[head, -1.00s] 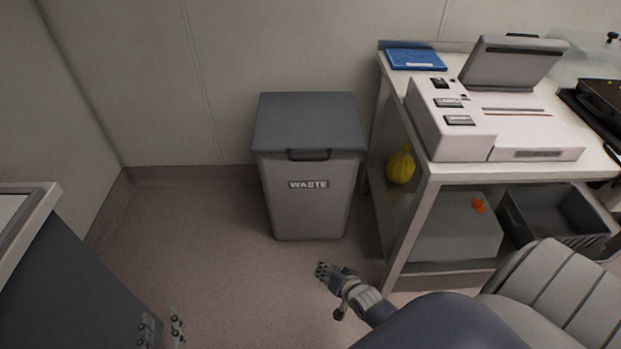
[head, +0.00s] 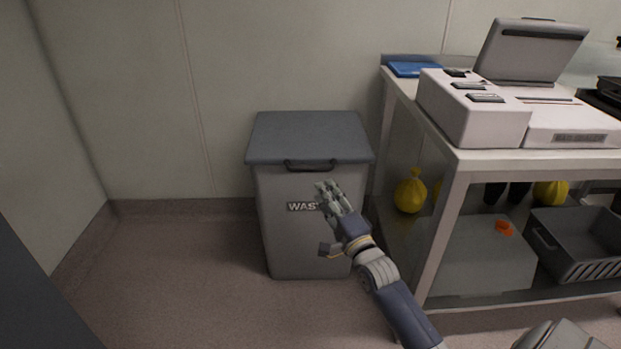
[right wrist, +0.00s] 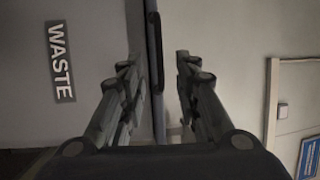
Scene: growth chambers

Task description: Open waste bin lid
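The grey waste bin (head: 305,240) stands against the back wall with its darker lid (head: 310,135) shut flat on top. A dark loop handle (head: 309,166) sits on the lid's front edge. My right gripper (head: 326,188) is in front of the bin, just below the handle, and covers part of the WASTE label. In the right wrist view the right gripper (right wrist: 158,75) is open, fingers apart. The dark lid edge (right wrist: 153,40) runs upright between them in the picture; no contact shows. The label (right wrist: 60,62) is at left. My left gripper is not in view.
A white bench (head: 460,165) stands close to the bin's right side, with a white instrument (head: 470,105) on top. Yellow bags (head: 410,192) and a grey crate (head: 580,240) are on its lower shelf. The floor (head: 180,270) left of the bin is clear.

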